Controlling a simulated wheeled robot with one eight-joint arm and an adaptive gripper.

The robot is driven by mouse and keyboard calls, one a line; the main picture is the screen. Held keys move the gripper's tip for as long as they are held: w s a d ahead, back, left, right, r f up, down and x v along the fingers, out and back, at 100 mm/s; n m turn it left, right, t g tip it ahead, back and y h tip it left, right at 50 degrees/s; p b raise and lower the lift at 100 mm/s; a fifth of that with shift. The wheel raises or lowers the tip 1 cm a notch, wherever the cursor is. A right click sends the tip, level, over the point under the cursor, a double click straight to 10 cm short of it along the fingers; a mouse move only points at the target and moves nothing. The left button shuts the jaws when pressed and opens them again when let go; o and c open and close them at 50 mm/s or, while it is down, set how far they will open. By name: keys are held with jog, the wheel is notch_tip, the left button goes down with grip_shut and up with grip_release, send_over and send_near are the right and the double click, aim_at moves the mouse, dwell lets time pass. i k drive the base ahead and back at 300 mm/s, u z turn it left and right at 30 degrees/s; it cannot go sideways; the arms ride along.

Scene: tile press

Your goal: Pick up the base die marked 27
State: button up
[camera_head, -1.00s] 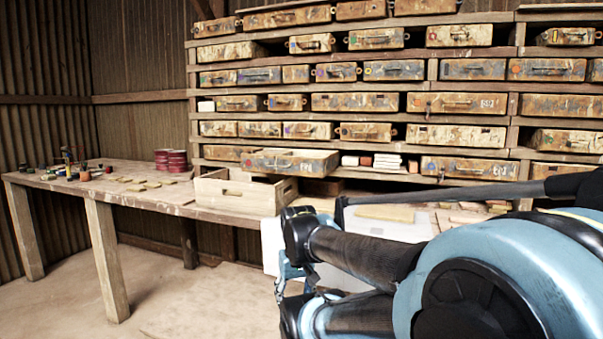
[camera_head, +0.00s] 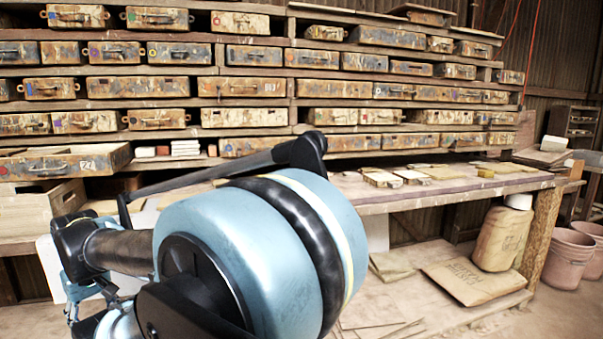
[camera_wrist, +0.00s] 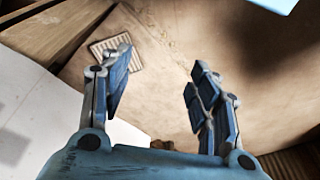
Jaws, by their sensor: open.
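I cannot make out a base die marked 27 in either view.
A rack of drawers (camera_head: 240,88) fills the back. Flat pieces (camera_head: 383,178) lie on the bench (camera_head: 450,190) at right. A sack (camera_head: 502,238) and buckets (camera_head: 568,258) stand at far right. A white panel (camera_wrist: 30,115) is left of my gripper.

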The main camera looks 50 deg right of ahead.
aim_at(410, 177)
jog(key=z, duration=0.45)
jog(key=k, duration=1.65)
jog(key=z, duration=1.8)
jog(key=i, duration=1)
jog(key=u, duration=0.05)
